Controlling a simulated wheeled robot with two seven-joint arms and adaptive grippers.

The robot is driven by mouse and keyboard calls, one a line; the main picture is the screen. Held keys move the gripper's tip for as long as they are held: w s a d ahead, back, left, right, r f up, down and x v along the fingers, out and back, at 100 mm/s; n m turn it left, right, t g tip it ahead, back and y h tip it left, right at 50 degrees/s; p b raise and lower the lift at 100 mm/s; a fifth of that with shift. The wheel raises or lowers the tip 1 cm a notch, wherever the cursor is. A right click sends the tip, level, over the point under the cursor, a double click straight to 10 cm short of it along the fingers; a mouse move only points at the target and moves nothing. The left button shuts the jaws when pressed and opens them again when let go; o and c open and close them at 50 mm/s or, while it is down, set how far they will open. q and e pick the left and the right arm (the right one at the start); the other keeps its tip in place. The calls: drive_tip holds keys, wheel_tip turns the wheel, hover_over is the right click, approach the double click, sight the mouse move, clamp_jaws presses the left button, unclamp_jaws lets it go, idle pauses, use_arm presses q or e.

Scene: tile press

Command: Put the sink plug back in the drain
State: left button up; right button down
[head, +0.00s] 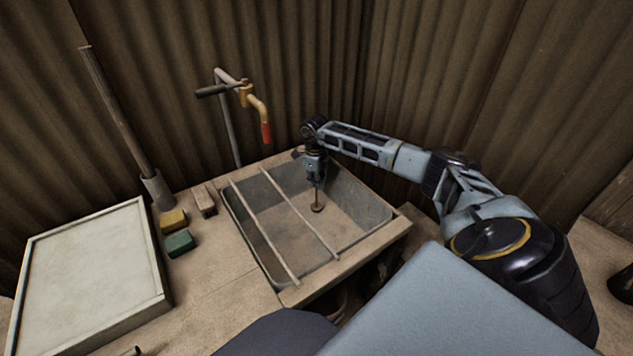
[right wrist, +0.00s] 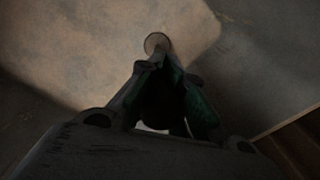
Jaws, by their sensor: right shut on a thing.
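The sink (head: 375,212) is a grey basin set in a tan counter, with two thin bars across it. My right gripper (head: 316,184) points down into the sink's back part, to the right of the bars. It is shut on the sink plug (head: 317,207), a small round disc on a thin stem hanging below the fingertips. In the right wrist view the plug (right wrist: 157,42) shows as a pale disc beyond the closed fingertips (right wrist: 160,62). I cannot tell whether the plug touches the basin floor. The drain is not clearly visible. My left gripper is not in view.
A tap with a red-tipped spout (head: 266,130) stands behind the sink. A yellow block (head: 173,220), a green block (head: 180,243) and a brown block (head: 204,200) lie left of it. A pale framed board (head: 90,270) and an upright pole (head: 115,110) are further left.

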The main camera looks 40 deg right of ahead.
idle(0.3)
drive_tip(key=c, duration=1.5)
unclamp_jaws()
drive_tip(key=shift+o, duration=0.2)
drive_tip(key=shift+f, duration=0.1)
drive_tip(key=shift+a+r, duration=0.15)
drive_tip(key=shift+r, duration=2.9)
drive_tip(key=shift+a+r, duration=0.1)
drive_tip(key=shift+r, duration=2.9)
drive_tip(key=shift+f, duration=0.1)
